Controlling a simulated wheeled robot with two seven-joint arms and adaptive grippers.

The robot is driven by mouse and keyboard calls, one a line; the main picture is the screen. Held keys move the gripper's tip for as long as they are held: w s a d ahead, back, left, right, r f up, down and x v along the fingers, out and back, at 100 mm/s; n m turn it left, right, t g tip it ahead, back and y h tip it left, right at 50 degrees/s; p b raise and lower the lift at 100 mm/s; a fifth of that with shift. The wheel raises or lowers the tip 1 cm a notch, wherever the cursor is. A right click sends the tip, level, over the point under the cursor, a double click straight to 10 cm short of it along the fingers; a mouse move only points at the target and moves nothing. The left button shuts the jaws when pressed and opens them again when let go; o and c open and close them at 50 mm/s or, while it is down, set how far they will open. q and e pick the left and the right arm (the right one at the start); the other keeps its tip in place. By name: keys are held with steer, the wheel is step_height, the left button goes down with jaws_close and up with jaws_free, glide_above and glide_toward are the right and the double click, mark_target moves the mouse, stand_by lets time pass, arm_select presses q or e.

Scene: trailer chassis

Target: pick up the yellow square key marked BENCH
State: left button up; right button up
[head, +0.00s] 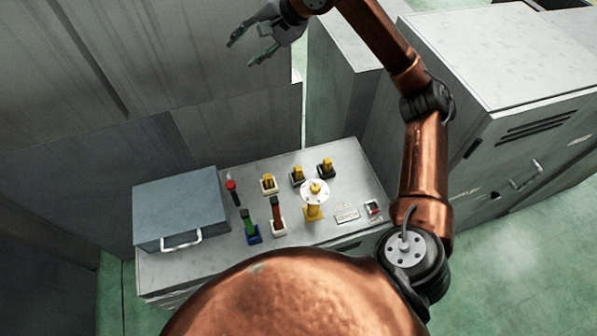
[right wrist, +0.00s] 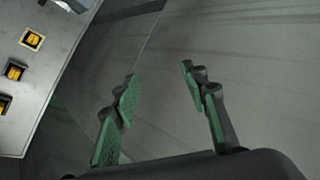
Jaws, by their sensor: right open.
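Several yellow keys stand in holders on the grey console top. One yellow key (head: 268,183) is in a pale holder, and a second (head: 298,174) and third (head: 327,166) are in dark holders. In the right wrist view, yellow pieces show at the left edge, one in a pale frame (right wrist: 33,40) and one in a dark frame (right wrist: 14,73). No lettering is readable, so I cannot tell which is marked BENCH. My right gripper (head: 259,42) is open and empty, up beyond the console's back edge; its spread green-padded fingers (right wrist: 159,76) show in the wrist view. My left gripper is not in view.
The console (head: 199,268) also bears a blue-grey box (head: 180,205), a red-topped black stick (head: 232,190), green (head: 248,222) and brown (head: 276,212) handles, a yellow post with a pale disc (head: 314,193) and a red switch (head: 374,208). Grey cabinets (head: 500,60) stand right.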

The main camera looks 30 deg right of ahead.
step_height(320, 180, down, 20)
steer(key=s+d+n+g+h, duration=0.2)
steer(key=d+n+g+h, duration=0.1)
steer(key=g, duration=0.1)
steer(key=n+g+h+p, duration=0.2)
steer(key=n+g, duration=0.1)
steer(key=n, duration=0.1)
glide_toward(298, 168)
step_height(298, 168, down, 5)
steer(key=shift+a+f, duration=0.1)
steer(key=shift+f, duration=0.05)
step_height(298, 168, down, 5)
steer(key=shift+w+r+p, duration=0.1)
steer(key=shift+w+p, duration=0.05)
steer(key=shift+p, duration=1.05)
steer(key=shift+f, duration=0.5)
steer(key=shift+c, duration=0.2)
jaws_close()
